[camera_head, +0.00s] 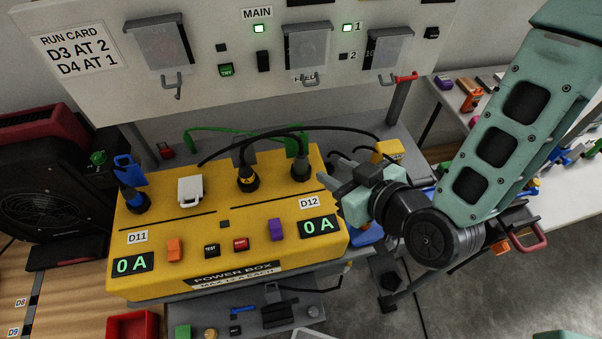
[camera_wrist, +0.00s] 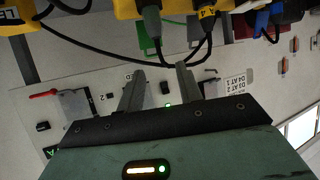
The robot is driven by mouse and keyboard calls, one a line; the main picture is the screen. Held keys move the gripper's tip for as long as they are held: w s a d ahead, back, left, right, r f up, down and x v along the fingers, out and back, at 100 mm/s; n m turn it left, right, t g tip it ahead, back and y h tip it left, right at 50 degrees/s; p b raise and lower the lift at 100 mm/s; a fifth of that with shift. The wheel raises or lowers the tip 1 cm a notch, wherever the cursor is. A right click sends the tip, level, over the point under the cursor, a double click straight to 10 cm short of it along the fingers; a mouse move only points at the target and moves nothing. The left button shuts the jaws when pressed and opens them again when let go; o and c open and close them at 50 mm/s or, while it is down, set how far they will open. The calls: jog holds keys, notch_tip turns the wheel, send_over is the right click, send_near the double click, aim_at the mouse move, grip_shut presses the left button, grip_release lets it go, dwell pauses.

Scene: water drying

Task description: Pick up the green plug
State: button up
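The green plug (camera_head: 300,168) stands upright in the right-hand socket of the yellow power box (camera_head: 285,262), with a black cable from its top. It also shows at the top of the wrist view (camera_wrist: 152,22). My gripper (camera_head: 327,167) is just right of the plug, apart from it, pointing left. In the wrist view its two fingers (camera_wrist: 160,70) are spread with nothing between them; the plug lies beyond their tips in the picture.
A yellow-banded black plug (camera_head: 247,180) stands left of the green one, with black cables arching behind. A blue plug (camera_head: 134,200) and a white cover (camera_head: 190,190) are farther left. The white panel (camera_head: 100,75) with grey covers rises behind the box.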

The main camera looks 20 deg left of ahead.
aim_at(302, 149)
jog(key=p+x, duration=0.2)
jog(key=x, duration=0.5)
jog(key=shift+w+a+p, duration=0.15)
jog(key=shift+a+p, duration=0.05)
jog(key=shift+p, duration=0.15)
jog(key=p+x, duration=0.3)
jog(key=x, duration=0.1)
jog(key=shift+w+a, duration=0.25)
jog(key=shift+w, duration=0.15)
jog(key=shift+w+a+f, duration=0.25)
jog(key=shift+a+f, duration=0.05)
grip_shut()
